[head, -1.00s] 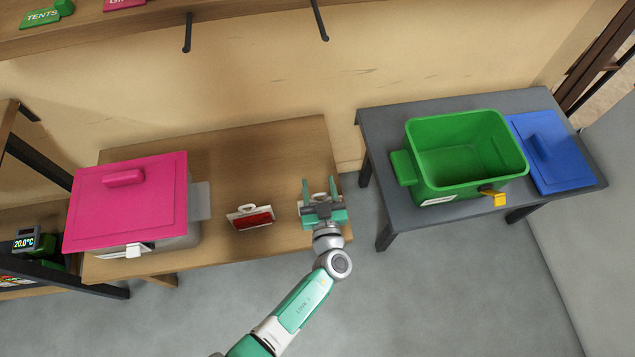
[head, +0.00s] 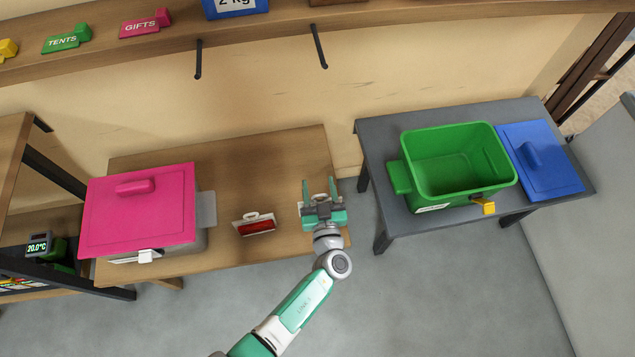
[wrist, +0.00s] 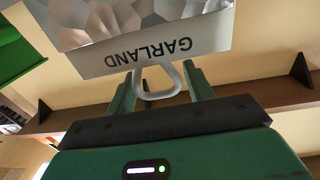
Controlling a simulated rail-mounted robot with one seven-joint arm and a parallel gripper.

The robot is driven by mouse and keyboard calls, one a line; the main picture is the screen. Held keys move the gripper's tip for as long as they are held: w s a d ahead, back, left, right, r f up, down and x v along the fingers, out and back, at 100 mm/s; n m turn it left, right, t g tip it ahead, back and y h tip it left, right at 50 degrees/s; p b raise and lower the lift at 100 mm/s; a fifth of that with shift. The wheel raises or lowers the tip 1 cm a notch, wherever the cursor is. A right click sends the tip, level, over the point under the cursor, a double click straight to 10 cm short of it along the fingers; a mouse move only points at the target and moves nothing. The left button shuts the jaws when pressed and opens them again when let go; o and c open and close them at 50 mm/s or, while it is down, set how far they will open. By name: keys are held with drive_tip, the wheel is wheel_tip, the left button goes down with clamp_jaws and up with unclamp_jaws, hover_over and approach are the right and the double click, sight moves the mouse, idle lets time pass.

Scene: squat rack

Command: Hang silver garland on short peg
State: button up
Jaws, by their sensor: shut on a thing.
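The silver garland (wrist: 140,20) is a pack with a faceted silver front and a pale strip lettered GARLAND, upside down in the wrist view. My gripper (wrist: 160,78) is shut on its pale loop handle (wrist: 160,92). In the head view my gripper (head: 319,184) is over the right end of the wooden table, and it mostly hides the pack. Two dark pegs stick out below the wall shelf, a left peg (head: 198,60) and a right peg (head: 319,46). Both look empty. I cannot tell surely which is shorter.
A red pack (head: 256,226) with a pale handle lies on the wooden table (head: 250,165), left of my gripper. A pink-lidded box (head: 140,215) stands farther left. A green bin (head: 410,150) and blue lid (head: 545,175) are on the grey table. The wall shelf (head: 380,18) overhangs.

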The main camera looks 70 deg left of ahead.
wheel_tip(320, 180, up, 4)
drive_tip(key=p, duration=0.3)
drive_tip(key=shift+f+p, duration=0.15)
drive_tip(key=shift+p, duration=0.15)
idle(0.5)
